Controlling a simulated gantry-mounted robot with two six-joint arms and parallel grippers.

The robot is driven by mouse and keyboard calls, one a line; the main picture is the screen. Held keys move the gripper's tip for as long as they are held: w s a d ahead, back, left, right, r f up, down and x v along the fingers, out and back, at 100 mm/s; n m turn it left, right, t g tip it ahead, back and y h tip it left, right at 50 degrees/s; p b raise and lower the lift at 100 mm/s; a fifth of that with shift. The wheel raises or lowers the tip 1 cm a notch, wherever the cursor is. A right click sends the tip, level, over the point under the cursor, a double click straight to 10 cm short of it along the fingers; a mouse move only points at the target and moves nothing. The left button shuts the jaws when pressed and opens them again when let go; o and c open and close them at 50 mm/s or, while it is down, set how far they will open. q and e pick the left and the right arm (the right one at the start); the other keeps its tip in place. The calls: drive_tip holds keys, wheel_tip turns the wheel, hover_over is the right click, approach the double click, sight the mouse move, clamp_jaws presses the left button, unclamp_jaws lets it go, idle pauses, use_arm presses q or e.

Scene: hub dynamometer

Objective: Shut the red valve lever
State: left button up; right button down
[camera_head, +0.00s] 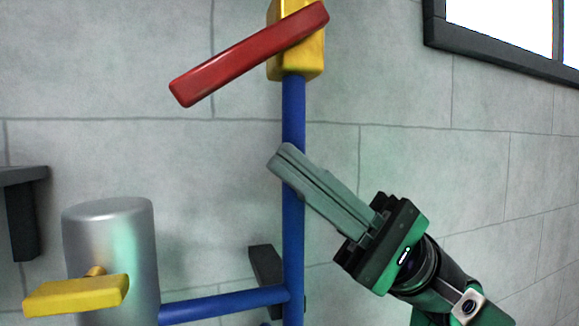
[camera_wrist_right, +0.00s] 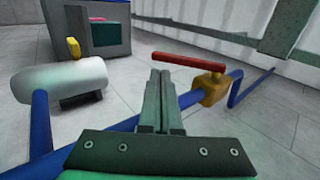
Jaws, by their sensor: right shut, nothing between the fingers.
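The red valve lever (camera_head: 235,60) is mounted on a yellow valve body (camera_head: 309,58) at the top of a vertical blue pipe (camera_head: 293,120). The lever slants down to the left, away from the pipe. My right gripper (camera_head: 281,157) is shut and empty. Its tips are in front of the blue pipe in the head view, below the lever and apart from it. In the right wrist view the red lever (camera_wrist_right: 188,61) and yellow valve body (camera_wrist_right: 209,90) lie beyond the shut fingers (camera_wrist_right: 160,76). My left gripper is not in view.
A grey metal cylinder (camera_head: 110,235) with a yellow handle (camera_head: 77,295) stands at lower left. A blue pipe (camera_head: 225,303) runs from it to the vertical pipe. A dark shelf (camera_head: 22,205) is at far left. A window (camera_head: 505,30) is at upper right.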

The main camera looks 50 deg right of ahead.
drive_tip(key=s+d+f+b, duration=0.2)
drive_tip(key=d+f, duration=0.2)
drive_tip(key=f, duration=0.3)
drive_tip(key=shift+s+b, duration=0.25)
drive_tip(key=shift+b, duration=0.15)
drive_tip(key=shift+d, duration=0.1)
